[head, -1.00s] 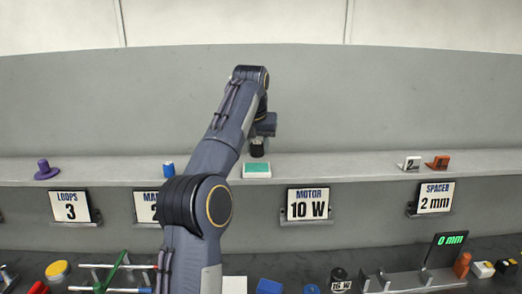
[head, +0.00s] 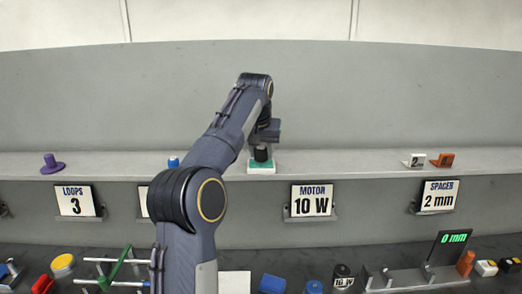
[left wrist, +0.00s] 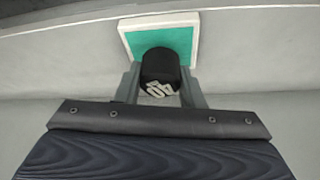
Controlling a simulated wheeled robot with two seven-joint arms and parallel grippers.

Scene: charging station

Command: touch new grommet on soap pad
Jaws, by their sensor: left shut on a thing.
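The soap pad is a green pad in a white frame (head: 262,169) on the grey shelf; its green face also shows in the left wrist view (left wrist: 160,36). My left gripper (head: 262,148) points down over it, shut on a short black round piece with pale markings (left wrist: 159,68), which I take to be the new grommet. The fingers (left wrist: 160,88) stand on both sides of it. The black piece (head: 261,155) overlaps the pad in the picture; I cannot tell whether it touches. My right gripper is not in view.
The shelf (head: 350,164) also holds a purple part (head: 51,165), a blue part (head: 173,162), a white "2" block (head: 413,160) and an orange block (head: 443,160). Signs, including "MOTOR 10 W" (head: 312,201), hang below. The lower bench is crowded with parts.

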